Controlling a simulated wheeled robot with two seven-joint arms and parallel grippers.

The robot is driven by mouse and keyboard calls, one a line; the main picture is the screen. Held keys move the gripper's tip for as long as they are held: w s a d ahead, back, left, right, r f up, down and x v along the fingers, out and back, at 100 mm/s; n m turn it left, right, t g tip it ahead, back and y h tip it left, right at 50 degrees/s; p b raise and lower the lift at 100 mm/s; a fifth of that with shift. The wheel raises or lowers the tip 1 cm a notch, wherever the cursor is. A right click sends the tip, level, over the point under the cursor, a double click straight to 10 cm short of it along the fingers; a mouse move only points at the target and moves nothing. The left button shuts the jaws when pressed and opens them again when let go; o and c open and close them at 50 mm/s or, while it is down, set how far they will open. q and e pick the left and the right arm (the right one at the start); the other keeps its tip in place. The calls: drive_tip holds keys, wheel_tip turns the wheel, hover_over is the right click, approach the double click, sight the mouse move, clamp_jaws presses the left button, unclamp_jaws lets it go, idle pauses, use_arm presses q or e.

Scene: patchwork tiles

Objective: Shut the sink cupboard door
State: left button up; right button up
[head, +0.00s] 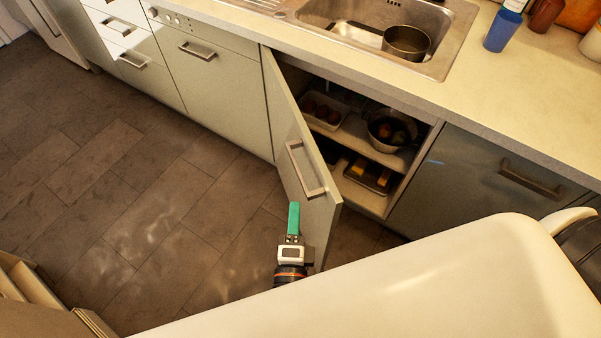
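The sink cupboard door (288,140) stands open below the sink, swung out from its left edge over the floor. Its bar handle (305,168) is on the outer face near the free edge. The open cupboard shows shelves (358,138) inside. My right gripper (293,219), with green fingers, is on the outer-face side of the door, just below the handle in the picture. I cannot tell whether it touches the door. The fingers show as one green strip, so their opening is hidden. My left gripper is not in view.
A pot (406,42) stands in the sink (352,25). A blue cup (502,32) is on the worktop. Tiled floor (150,190) left of the door is clear.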

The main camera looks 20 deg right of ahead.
sight(298, 173)
drive_tip(key=p+x, duration=0.1)
drive_tip(key=x, duration=0.9)
clamp_jaws()
